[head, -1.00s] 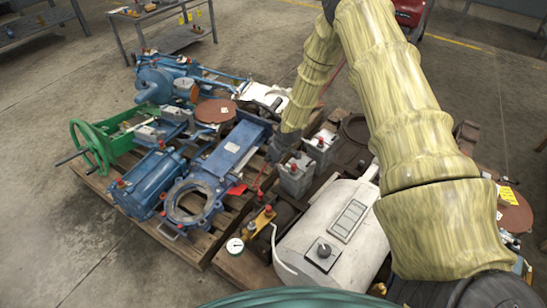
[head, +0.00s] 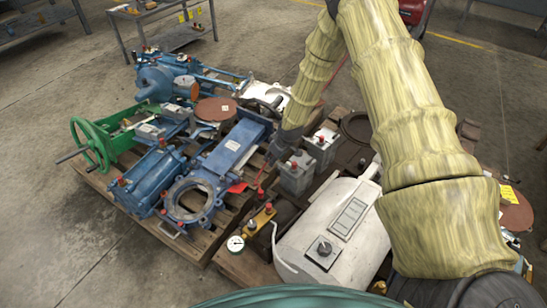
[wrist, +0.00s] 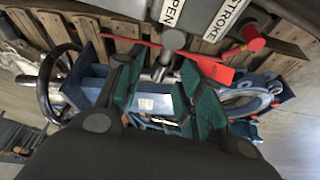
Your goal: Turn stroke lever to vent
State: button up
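In the wrist view, plates reading STROKE (wrist: 226,17) and OPEN (wrist: 172,12) sit at the top on a pale housing. A red knob (wrist: 252,37) is beside the STROKE plate. A grey rounded part with a metal shaft (wrist: 160,66) points down toward my gripper (wrist: 158,92). My gripper is open, its green-padded fingers apart. The shaft's end is near the gap; I cannot tell whether it is between the pads. Which part is the stroke lever is unclear. In the head view my gripper (head: 277,152) is low beside a grey valve box (head: 297,174), partly hidden by my arm.
A red tag (wrist: 205,66) hangs close to the fingers. A blue gate valve (head: 231,150) lies left of the gripper, and a second grey box (head: 321,148) stands to the right. A white tank (head: 315,215) is in front. Open floor lies left of the pallets.

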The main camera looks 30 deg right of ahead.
jog(key=v, duration=1.1)
jog(key=shift+r, duration=0.2)
